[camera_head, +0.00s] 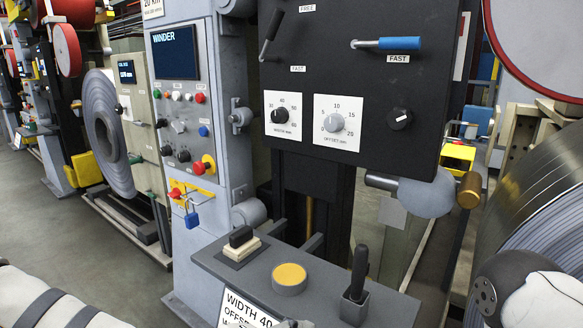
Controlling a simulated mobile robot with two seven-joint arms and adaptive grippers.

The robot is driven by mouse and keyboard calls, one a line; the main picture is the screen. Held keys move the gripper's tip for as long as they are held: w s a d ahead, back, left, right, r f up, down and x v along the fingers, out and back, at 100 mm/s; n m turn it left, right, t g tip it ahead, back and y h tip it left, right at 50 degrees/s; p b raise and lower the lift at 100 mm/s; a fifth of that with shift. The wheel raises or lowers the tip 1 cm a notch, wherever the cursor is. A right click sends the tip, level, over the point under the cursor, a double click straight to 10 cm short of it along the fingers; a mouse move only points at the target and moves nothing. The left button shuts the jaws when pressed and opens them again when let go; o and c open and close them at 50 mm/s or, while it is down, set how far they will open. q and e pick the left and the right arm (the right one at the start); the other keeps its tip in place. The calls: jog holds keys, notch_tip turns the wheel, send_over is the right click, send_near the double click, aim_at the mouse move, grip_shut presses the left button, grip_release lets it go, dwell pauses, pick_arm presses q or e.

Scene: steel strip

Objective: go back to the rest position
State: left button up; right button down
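Part of my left arm shows at the bottom left corner, and part of my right arm at the bottom right. The black control panel (350,100) has a blue-handled lever (398,44) at a FAST label and a dark lever (270,35) beside it. Below are two white dials (283,115) (337,122) and a black knob (400,119). The grey desk (235,280) holds a black rocker switch (241,240), a yellow button (290,277) and an upright black joystick (358,275).
A grey WINDER cabinet (179,110) with buttons and a blue padlock (192,219) stands left of the panel. A steel coil (103,130) is farther left, and a large coil (535,180) is close on the right. Open floor (70,235) shows at the left.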

pick_arm(q)
jog(key=s+a+f+m+g+y, duration=0.2)
jog(key=s+a+f+m+g, duration=0.1)
jog(key=s+f, duration=0.6)
jog(key=s+a+f+m+g+y, duration=0.2)
jog(key=s+a+f+g, duration=0.15)
jog(key=s+f, duration=0.6)
jog(key=s+a+f+m+g+y, duration=0.2)
jog(key=s+a+m+y, duration=0.3)
jog(key=s+a, duration=0.9)
jog(key=a, duration=0.2)
jog(key=shift+s+a+m+g, duration=0.2)
jog(key=shift+a+m+g, duration=0.15)
jog(key=shift+a+m, duration=0.05)
